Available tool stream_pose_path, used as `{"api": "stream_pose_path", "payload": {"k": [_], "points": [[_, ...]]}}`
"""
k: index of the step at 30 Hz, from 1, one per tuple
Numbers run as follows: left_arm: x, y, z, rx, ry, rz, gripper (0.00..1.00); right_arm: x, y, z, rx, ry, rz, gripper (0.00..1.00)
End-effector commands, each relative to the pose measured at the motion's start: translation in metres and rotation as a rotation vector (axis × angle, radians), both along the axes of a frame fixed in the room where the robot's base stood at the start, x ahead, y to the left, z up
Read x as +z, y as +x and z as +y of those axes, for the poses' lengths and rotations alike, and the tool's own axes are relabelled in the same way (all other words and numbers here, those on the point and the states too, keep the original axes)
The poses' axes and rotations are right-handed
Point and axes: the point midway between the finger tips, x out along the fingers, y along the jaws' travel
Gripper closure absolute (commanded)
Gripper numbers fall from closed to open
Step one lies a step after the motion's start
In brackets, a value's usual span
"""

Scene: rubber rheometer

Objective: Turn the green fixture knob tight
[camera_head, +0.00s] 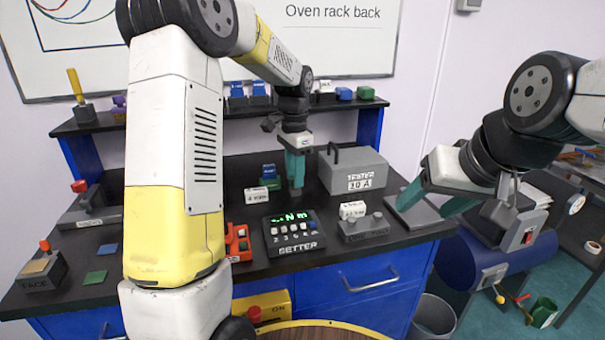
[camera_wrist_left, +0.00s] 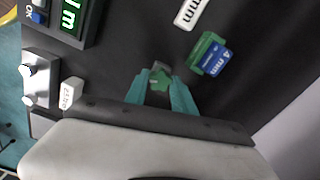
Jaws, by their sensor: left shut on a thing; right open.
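In the left wrist view, the green knob (camera_wrist_left: 160,79) sits between the teal fingertips of my left gripper (camera_wrist_left: 161,86), on a small grey part. The fingers are shut on it. In the head view, my left gripper (camera_head: 295,183) points straight down to the black bench top, and its fingers hide the knob. My right gripper (camera_head: 432,200) is open and empty, over the right end of the bench by a flat grey plate (camera_head: 415,213).
A blue-and-green block (camera_head: 269,174) stands left of my left gripper, with a white label block (camera_head: 256,195) in front. A digital display unit (camera_head: 292,236), a grey box with knobs (camera_head: 362,227) and a grey handled case (camera_head: 353,169) stand nearby.

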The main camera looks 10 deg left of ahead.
Motion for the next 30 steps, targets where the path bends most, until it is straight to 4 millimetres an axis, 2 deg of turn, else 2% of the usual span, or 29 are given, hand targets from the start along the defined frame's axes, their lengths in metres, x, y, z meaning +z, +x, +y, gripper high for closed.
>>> {"api": "stream_pose_path", "payload": {"k": [8, 15, 18, 27, 30], "points": [[0.0003, 0.0002, 0.0003, -0.018, 0.000, 0.000, 1.00, 0.0000, 0.0000, 0.0000, 0.000, 0.000, 0.000, 0.39], [0.0004, 0.0003, 0.0005, -0.311, 0.000, -0.001, 1.00, 0.0000, 0.0000, 0.0000, 0.000, 0.000, 0.000, 0.39], [0.0005, 0.0003, 0.0002, -0.385, 0.000, -0.001, 1.00, 0.0000, 0.0000, 0.0000, 0.000, 0.000, 0.000, 0.39], [0.0007, 0.0004, 0.0000, -0.405, 0.000, -0.001, 1.00, 0.0000, 0.0000, 0.0000, 0.000, 0.000, 0.000, 0.39], [0.0006, 0.0004, 0.0004, -0.483, 0.000, -0.001, 1.00, 0.0000, 0.0000, 0.0000, 0.000, 0.000, 0.000, 0.39]]}}
